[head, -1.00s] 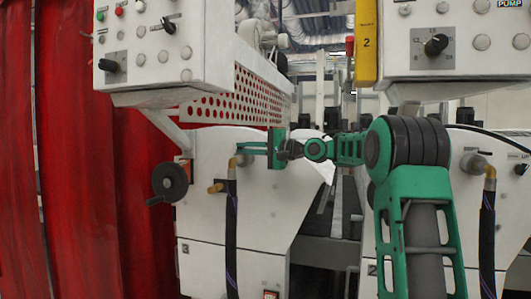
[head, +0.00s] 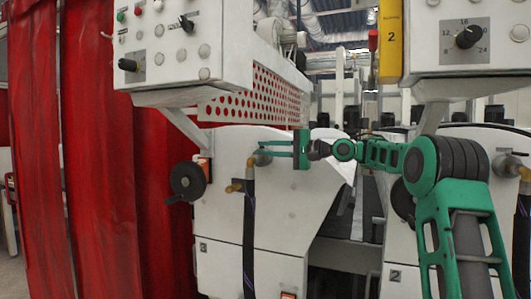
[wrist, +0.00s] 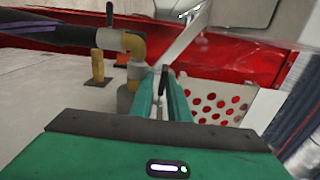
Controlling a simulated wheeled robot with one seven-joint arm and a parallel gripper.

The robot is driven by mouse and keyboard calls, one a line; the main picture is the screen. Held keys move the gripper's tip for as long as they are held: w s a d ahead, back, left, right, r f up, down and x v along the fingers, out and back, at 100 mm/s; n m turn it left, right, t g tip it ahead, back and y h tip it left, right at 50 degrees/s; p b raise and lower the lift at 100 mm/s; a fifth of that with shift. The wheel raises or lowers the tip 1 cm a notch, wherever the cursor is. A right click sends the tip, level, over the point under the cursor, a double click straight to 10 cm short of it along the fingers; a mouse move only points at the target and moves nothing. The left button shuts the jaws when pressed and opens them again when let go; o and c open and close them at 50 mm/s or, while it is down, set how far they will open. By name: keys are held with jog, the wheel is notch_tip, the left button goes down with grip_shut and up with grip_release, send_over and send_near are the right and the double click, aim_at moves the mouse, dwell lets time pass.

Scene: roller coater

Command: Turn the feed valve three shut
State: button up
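Feed valve three sits on the left white machine, marked 3, beside a brass elbow (head: 250,161) with a black hose hanging down. The elbow also shows in the wrist view (wrist: 132,42), joined to a grey fitting (wrist: 126,98). My gripper (head: 260,149) reaches in from the right at the valve, just above the elbow. In the wrist view its green fingers (wrist: 165,85) are close together, with a thin dark lever (wrist: 163,79) in the narrow gap. They look shut on this lever. The valve body is partly hidden behind the fingers.
A brass stub (head: 235,187) and a black handwheel (head: 188,181) are left of the hose (head: 249,235). Red curtains (head: 85,150) hang at left. A second machine stands at right.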

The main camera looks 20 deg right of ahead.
jog(key=shift+r, duration=0.1)
jog(key=v, duration=0.7)
jog(key=shift+d, duration=0.15)
jog(key=shift+s, duration=0.1)
